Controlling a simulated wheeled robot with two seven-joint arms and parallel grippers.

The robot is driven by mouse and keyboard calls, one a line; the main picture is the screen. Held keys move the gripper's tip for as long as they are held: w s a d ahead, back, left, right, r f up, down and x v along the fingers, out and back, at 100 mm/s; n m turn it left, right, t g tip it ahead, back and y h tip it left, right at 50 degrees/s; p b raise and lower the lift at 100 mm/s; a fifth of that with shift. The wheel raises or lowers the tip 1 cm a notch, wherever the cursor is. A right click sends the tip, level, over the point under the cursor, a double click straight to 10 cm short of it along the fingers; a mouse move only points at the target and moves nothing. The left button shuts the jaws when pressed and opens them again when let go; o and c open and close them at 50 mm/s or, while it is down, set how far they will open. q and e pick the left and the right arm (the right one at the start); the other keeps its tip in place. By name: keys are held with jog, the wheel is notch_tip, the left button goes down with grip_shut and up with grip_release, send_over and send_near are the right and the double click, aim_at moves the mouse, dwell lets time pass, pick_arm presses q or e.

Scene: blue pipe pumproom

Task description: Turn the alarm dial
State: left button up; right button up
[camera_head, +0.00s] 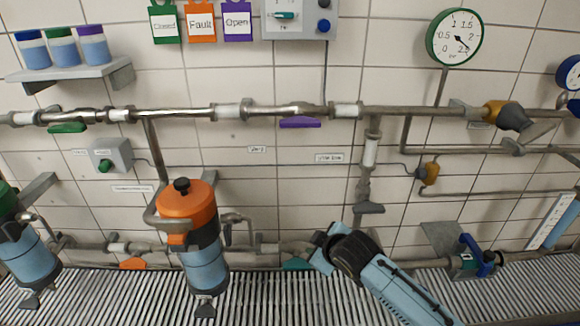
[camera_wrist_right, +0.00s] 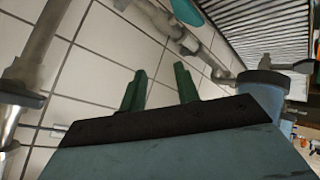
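No label I can read says which dial is the alarm dial. A smaller grey box (camera_head: 114,154) with a green knob (camera_head: 104,166) is on the left of the wall. My right gripper (camera_head: 322,248) is at the lower middle of the head view, well below the panel box and apart from both boxes. In the right wrist view its green fingers (camera_wrist_right: 160,88) stand apart with nothing between them. My left gripper is not in view.
A steel pipe (camera_head: 180,113) runs across the wall. An orange-topped blue canister (camera_head: 203,245) stands left of my right gripper. A round gauge (camera_head: 455,38) and an orange-and-grey valve (camera_head: 505,114) are on the right. A shelf (camera_head: 75,73) holds jars.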

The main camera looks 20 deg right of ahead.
notch_tip(320, 180, up, 23)
jog(key=w+a+n+t+p, duration=0.2)
jog(key=w+n+t, duration=0.1)
jog(key=n, duration=0.1)
jog(key=n+t+y+p, duration=0.1)
jog(key=n+t, duration=0.4)
jog(key=n, duration=0.2)
send_near(286, 16)
jog(key=w+p, duration=0.1)
jog(key=w, duration=0.1)
jog(key=w+p, duration=0.1)
jog(key=w, duration=0.2)
jog(key=w+p, duration=0.1)
jog(key=w, duration=0.2)
jog(key=shift+w+a+f, duration=0.1)
jog(key=shift+w+a, duration=0.15)
jog(key=shift+a, duration=0.15)
grip_shut()
